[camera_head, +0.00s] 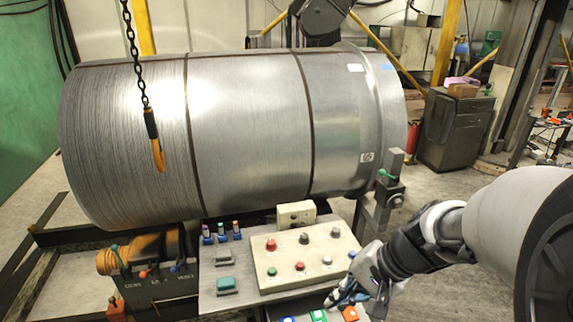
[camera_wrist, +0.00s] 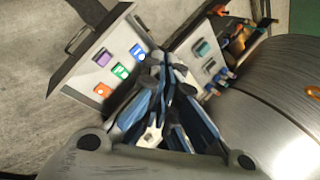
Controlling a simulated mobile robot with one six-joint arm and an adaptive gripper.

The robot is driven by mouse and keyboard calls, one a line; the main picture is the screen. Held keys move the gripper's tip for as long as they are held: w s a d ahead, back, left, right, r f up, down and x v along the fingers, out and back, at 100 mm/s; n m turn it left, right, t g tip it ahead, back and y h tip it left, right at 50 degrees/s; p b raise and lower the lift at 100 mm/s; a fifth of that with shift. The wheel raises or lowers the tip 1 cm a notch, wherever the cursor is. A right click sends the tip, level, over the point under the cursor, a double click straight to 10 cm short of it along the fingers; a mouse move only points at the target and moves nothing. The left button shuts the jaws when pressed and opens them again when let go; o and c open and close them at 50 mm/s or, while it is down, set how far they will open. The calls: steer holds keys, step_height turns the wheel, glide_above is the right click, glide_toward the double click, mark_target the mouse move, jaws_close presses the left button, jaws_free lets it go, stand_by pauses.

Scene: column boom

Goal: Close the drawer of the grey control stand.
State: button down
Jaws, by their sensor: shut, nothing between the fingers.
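The grey control stand (camera_head: 240,280) is at the bottom centre of the head view, with a panel of buttons (camera_head: 308,257) on top. Part of its top also shows in the wrist view (camera_wrist: 193,47). Its drawer (camera_wrist: 105,75) stands open in the wrist view, with a dark front and a bar handle (camera_wrist: 77,39). Purple, blue, green and orange blocks lie in it. In the head view only some blocks (camera_head: 319,315) show at the bottom edge; the drawer front is out of frame. My gripper (camera_head: 335,299) is shut and empty, above or beside the drawer; contact cannot be told.
A large metal coil (camera_head: 250,130) lies just behind the stand. A chain with an orange hook (camera_head: 157,154) hangs before it. An orange-and-dark machine (camera_head: 150,265) is left of the stand. A dark cabinet (camera_head: 452,130) stands at the back right, with open floor before it.

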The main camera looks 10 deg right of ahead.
steer(key=w+d+f+m+t, duration=0.2)
steer(key=d+f+m+t, duration=0.2)
steer(key=d+f+m, duration=1.1)
steer(key=s+d+f+m+t+h, duration=0.1)
steer(key=s+d+f+m, duration=0.3)
steer(key=f, duration=0.4)
steer(key=s+d+f+m+h, duration=0.25)
steer(key=s+f, duration=0.25)
steer(key=f, duration=0.4)
steer(key=s+d+f+m+t+h, duration=0.1)
steer(key=s+d+f+m, duration=0.35)
steer(key=f, duration=0.35)
steer(key=w+a+r+b+x, duration=0.1)
steer(key=x, duration=1.1)
steer(key=shift+w+b, duration=0.35)
steer(key=shift+w, duration=0.2)
steer(key=shift+w, duration=0.1)
